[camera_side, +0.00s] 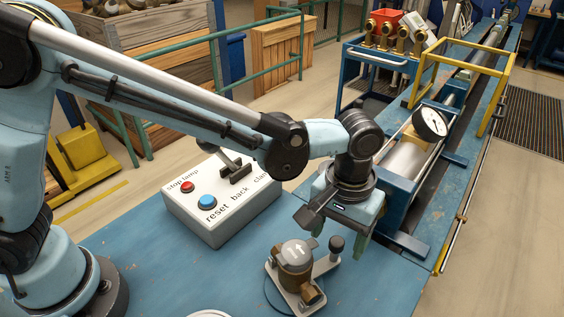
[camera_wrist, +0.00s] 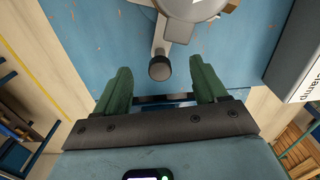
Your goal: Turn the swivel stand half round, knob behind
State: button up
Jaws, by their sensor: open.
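The swivel stand (camera_side: 283,292) is a pale plate on the blue bench, carrying a brass and grey meter body (camera_side: 296,262) with a white arrow on its top. Its arm ends in an upright dark knob (camera_side: 336,243), on the right side of the stand in the side view. In the wrist view the knob (camera_wrist: 160,68) shows centred at the fingertips, with the stand's arm (camera_wrist: 161,42) leading up to the meter. My gripper (camera_side: 339,241) has green fingers spread apart, pointing down close to the knob. It is open and empty.
A white control box (camera_side: 222,206) with red and blue buttons and a lever stands left behind the stand. A blue test bench (camera_side: 401,235) with a dial gauge (camera_side: 430,123) is at the right. A white round thing (camera_side: 208,314) shows at the bottom edge.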

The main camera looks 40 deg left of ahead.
jog(key=shift+a, duration=0.1)
jog(key=shift+c, duration=0.2)
jog(key=shift+w+a, duration=0.15)
jog(key=shift+a, duration=0.75)
jog(key=shift+w+a, duration=0.1)
jog(key=shift+a, duration=1.15)
jog(key=shift+s+a, duration=0.2)
jog(key=shift+a, duration=0.4)
jog(key=shift+s+a, duration=0.3)
jog(key=shift+a, duration=0.25)
